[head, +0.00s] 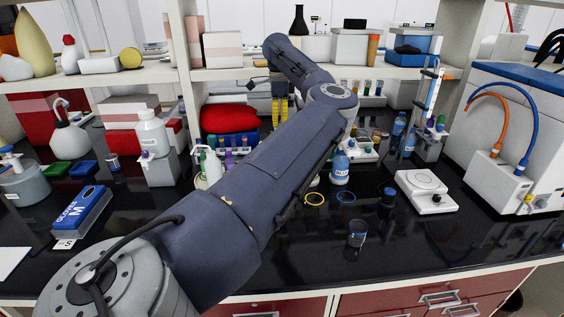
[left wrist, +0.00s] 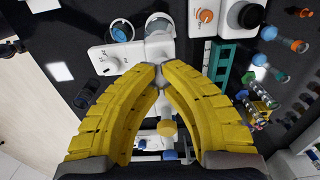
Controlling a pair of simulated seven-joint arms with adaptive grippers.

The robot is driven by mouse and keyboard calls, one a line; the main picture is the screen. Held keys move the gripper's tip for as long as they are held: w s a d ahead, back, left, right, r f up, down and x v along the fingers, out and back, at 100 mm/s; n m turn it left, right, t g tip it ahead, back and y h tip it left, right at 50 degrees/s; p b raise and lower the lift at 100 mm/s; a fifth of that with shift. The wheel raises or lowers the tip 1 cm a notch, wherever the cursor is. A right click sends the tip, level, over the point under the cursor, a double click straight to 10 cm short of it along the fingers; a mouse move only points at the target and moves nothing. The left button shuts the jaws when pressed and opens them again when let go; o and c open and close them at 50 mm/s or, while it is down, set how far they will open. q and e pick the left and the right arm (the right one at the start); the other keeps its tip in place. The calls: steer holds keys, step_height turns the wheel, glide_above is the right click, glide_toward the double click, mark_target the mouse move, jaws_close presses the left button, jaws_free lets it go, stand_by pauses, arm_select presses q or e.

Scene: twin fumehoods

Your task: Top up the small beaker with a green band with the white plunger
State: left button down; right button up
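My left arm crosses the head view from the lower left. Its yellow gripper (head: 279,104) points down over the back of the bench. In the left wrist view the two yellow fingers (left wrist: 160,76) bow inward and their tips come close together. A small pale piece shows between the tips; I cannot tell whether it is gripped or lies behind them. I cannot pick out the white plunger for certain. No green-banded beaker is clear; my arm hides part of the bench. My right gripper is not seen.
A large white unit (head: 530,130) fills the right side. The front right of the bench is mostly clear.

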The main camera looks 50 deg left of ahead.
arm_select(q)
steer(key=shift+f, duration=1.15)
steer(key=shift+r, duration=0.1)
steer(key=shift+r, duration=2.05)
